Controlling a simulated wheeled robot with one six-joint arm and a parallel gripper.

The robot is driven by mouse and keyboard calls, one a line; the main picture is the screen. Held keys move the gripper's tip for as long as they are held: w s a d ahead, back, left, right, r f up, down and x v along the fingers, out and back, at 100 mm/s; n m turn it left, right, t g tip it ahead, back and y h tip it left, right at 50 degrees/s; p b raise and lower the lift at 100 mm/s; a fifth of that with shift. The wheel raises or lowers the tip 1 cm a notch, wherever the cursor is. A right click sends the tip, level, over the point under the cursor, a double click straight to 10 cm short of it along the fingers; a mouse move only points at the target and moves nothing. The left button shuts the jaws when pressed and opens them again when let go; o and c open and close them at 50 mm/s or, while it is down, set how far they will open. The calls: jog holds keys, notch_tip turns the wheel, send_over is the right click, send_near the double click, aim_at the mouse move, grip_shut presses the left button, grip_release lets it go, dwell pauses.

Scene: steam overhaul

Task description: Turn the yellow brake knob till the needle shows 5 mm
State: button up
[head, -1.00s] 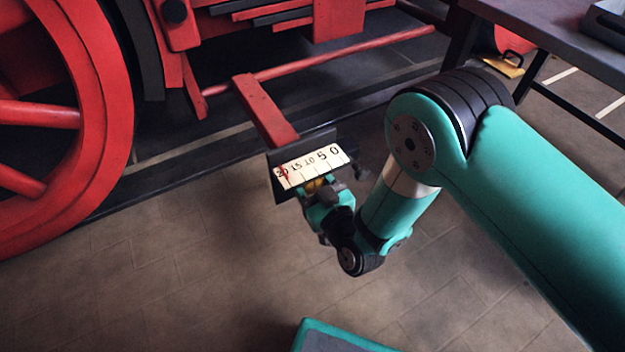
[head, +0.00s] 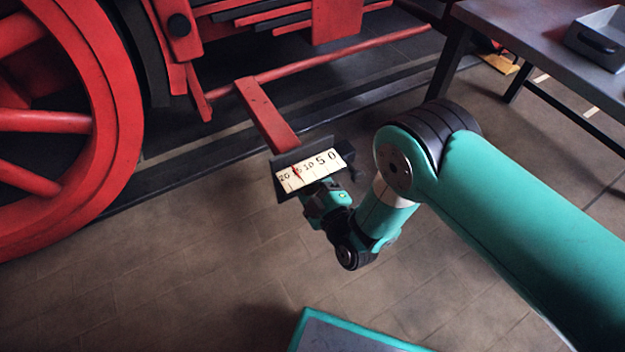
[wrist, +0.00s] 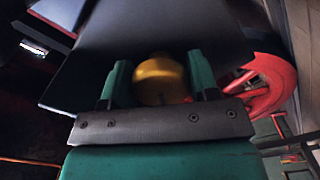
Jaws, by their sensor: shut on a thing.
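The yellow brake knob (wrist: 160,80) sits between the two fingers of my gripper (wrist: 159,84) in the wrist view, under a dark plate (wrist: 150,30). My gripper is shut on the knob. In the head view my gripper (head: 322,196) reaches the lower edge of the gauge and hides the knob. The white gauge scale (head: 310,170) is marked 20, 15, 10, 5, 0 from left to right. The red needle (head: 297,173) stands at about the 15 mark, which it partly covers.
A red bar (head: 266,115) runs from the locomotive down to the gauge. A large red wheel (head: 115,120) stands at the left. A dark table (head: 530,40) with a grey tray (head: 600,40) is at the upper right. The floor in front is clear.

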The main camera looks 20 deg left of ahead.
jog(key=n, duration=0.4)
jog(key=shift+n+p, duration=0.3)
jog(key=shift+p, duration=0.05)
jog(key=n, duration=0.4)
jog(key=shift+n, duration=0.3)
jog(key=shift+s, duration=0.1)
jog(key=o, duration=0.9)
jog(key=shift+r, duration=0.1)
jog(key=shift+r, duration=0.1)
